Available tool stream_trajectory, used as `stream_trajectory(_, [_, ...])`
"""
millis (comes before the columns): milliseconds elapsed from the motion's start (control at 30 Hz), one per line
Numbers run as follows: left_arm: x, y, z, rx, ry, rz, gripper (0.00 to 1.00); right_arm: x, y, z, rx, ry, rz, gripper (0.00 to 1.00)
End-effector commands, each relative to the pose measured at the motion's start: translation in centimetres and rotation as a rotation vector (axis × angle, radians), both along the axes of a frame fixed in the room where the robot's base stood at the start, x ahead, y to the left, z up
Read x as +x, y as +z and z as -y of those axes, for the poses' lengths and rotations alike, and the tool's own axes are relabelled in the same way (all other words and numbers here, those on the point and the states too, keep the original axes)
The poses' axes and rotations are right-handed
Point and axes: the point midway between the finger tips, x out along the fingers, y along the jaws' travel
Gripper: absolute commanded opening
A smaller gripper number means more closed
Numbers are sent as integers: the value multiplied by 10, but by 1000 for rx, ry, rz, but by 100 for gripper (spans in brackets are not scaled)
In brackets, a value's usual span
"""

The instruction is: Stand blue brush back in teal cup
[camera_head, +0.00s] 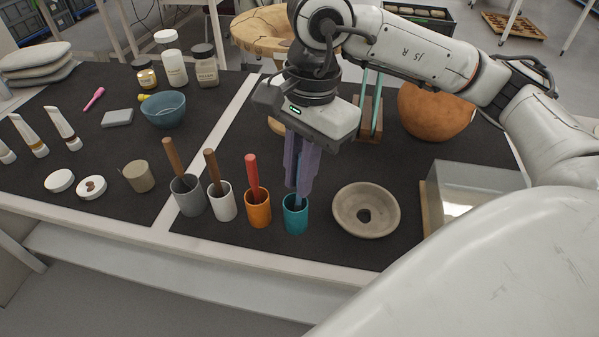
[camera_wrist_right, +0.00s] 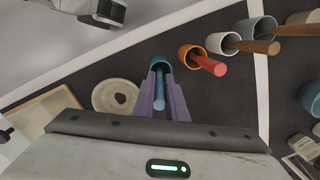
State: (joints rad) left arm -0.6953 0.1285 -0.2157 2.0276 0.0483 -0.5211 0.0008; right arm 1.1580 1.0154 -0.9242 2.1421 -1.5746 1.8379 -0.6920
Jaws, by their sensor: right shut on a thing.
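The teal cup (camera_head: 295,221) stands upright at the front of the dark table, at the right end of a row of cups. My right gripper (camera_head: 300,188) points down right above it, its purple fingers shut on the blue brush (camera_wrist_right: 160,98). In the right wrist view the brush lies between the fingers and points to the mouth of the teal cup (camera_wrist_right: 160,62). The brush's lower end appears to be at or inside the rim; its exact depth is hidden. The fingertips are close to the rim. My left gripper does not show in the head view.
An orange cup (camera_head: 257,212) with a red brush stands close left, then white (camera_head: 222,206) and grey (camera_head: 189,199) cups with brown-handled brushes. A clay bowl piece with a hole (camera_head: 346,214) lies close right. A clear box (camera_head: 475,190) stands further right.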

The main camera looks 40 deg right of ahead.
Motion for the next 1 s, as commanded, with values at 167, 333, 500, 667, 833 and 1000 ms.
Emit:
stream_trajectory(167, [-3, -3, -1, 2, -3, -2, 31, 0, -4, 0, 0, 0, 0, 0])
stream_trajectory(333, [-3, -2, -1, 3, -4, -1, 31, 0, -3, 0, 0, 0, 0, 0])
stream_trajectory(500, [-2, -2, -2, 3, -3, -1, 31, 0, -3, 0, 0, 0, 0, 27])
stream_trajectory(667, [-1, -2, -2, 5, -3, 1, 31, 0, -3, 0, 0, 0, 0, 34])
stream_trajectory(833, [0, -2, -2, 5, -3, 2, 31, 0, -2, 0, 0, 0, 1, 34])
stream_trajectory(1000, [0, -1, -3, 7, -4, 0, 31, 0, 15, 1, 1, 0, 3, 34])
